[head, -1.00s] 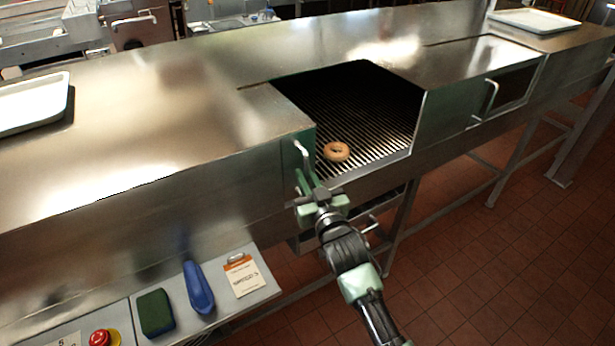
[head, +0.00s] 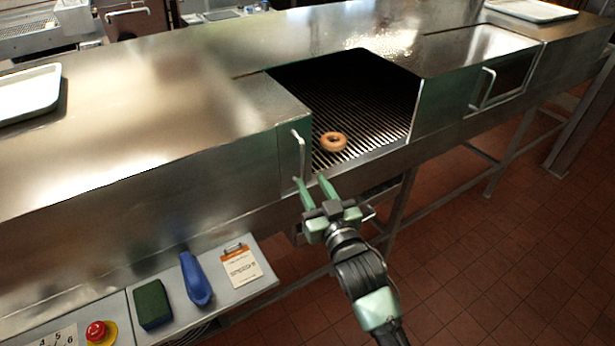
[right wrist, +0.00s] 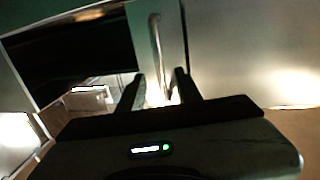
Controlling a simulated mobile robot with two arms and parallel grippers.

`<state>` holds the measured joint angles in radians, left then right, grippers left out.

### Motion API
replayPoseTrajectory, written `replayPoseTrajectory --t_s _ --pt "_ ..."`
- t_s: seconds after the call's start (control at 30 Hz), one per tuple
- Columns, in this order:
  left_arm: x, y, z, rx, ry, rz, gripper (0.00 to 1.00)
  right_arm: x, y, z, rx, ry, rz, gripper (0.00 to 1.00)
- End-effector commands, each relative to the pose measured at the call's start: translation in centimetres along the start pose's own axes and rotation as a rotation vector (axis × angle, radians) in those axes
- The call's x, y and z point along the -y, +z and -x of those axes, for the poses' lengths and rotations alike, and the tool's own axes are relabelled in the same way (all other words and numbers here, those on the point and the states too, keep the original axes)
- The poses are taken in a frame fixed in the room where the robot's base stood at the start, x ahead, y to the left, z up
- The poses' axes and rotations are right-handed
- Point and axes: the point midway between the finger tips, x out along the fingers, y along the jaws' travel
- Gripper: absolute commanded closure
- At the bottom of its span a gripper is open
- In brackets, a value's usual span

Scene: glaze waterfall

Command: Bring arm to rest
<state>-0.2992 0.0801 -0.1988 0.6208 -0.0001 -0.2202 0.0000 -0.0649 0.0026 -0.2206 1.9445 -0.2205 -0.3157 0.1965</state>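My right gripper (head: 312,184) is in front of the steel counter, just below a vertical door handle (head: 299,153) beside the open grill bay. Its two green fingers are spread with a gap between them and nothing held. In the right wrist view the fingers (right wrist: 160,88) are apart, and the handle (right wrist: 156,50) appears beyond and between them. I cannot tell whether they touch it. My left gripper is not in view. A brown ring doughnut (head: 333,133) lies on the slatted rack (head: 362,105) inside the open bay.
A second handled door (head: 486,88) is at right. White trays stand on the counter at left (head: 27,97) and far right (head: 530,10). A low shelf holds a green sponge (head: 152,304), a blue tool (head: 195,279), a clipboard (head: 241,264) and a red button (head: 97,331). Tiled floor is clear at right.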

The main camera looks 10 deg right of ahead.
Motion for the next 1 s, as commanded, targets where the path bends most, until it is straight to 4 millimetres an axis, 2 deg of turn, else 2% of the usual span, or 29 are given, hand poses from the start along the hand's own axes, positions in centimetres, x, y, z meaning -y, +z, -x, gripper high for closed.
replayPoseTrajectory --t_s 0.13,0.53,0.67,0.77,0.87,1.0 --pt "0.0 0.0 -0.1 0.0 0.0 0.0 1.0 0.0 0.0 0.7 -0.001 0.0 0.0 0.66" --pt "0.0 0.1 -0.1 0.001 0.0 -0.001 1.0 0.0 -0.1 0.7 -0.001 -0.001 0.0 0.66" --pt "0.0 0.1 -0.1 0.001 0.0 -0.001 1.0 0.1 1.5 0.7 0.029 -0.002 0.002 0.66" --pt "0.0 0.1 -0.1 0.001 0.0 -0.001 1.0 0.1 5.8 0.7 0.106 -0.007 0.008 0.66" --pt "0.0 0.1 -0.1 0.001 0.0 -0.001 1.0 0.2 12.6 1.5 0.229 -0.013 0.016 0.66" --pt "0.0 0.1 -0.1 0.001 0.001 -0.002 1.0 0.0 23.1 4.5 0.424 -0.023 0.029 0.66"
